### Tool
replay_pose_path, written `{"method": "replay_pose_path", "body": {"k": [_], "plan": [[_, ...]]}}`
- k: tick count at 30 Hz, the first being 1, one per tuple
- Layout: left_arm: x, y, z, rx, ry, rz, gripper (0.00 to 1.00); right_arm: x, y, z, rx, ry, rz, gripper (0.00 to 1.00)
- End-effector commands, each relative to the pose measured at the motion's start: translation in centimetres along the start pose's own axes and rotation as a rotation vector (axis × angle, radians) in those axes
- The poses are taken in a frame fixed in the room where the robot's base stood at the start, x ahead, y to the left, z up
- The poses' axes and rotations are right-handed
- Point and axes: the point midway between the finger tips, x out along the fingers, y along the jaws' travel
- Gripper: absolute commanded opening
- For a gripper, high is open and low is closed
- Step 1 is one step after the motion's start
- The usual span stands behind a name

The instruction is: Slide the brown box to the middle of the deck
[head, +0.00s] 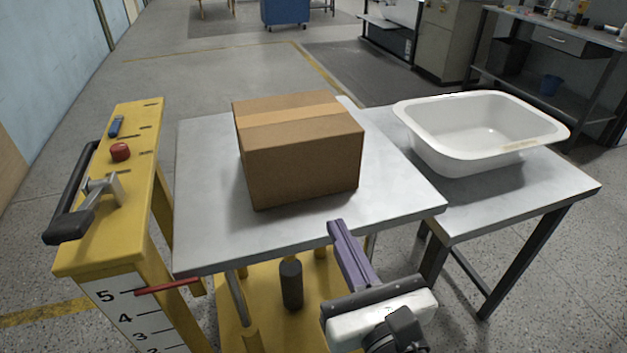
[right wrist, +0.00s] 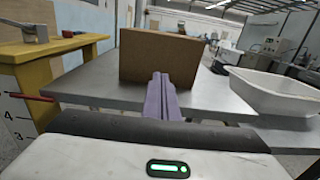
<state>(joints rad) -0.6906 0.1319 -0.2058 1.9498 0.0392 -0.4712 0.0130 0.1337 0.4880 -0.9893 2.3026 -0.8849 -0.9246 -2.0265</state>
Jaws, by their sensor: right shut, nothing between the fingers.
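The brown box (head: 302,150) stands upright on the light grey deck (head: 215,237), around its middle and toward the back in the head view. It also shows in the right wrist view (right wrist: 158,57), straight ahead of the fingers. My right gripper (head: 336,226) is shut and empty, its purple fingers pointing at the box from the near side, at the deck's front edge. In the right wrist view the fingertips (right wrist: 160,78) overlap the box's lower face. A gap between them and the box shows in the head view. My left gripper is not in view.
A yellow post (head: 130,180) with a black handle, red knob and number scale stands left of the deck. A white tub (head: 480,130) sits on a grey table (head: 545,190) to the right. The deck is bare in front of the box.

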Motion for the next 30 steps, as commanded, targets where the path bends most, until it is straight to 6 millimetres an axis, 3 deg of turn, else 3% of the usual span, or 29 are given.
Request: {"method": "replay_pose_path", "body": {"k": [18,24,30], "plan": [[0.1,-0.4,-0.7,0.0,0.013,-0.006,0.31,11.4,0.0,0.0,0.002,0.0,-0.001,0.0],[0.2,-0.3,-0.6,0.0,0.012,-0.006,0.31,13.3,0.0,-0.1,0.001,0.001,0.0,0.0],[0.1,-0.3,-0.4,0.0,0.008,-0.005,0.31,13.6,0.0,-0.1,0.002,0.002,0.001,0.0]]}}
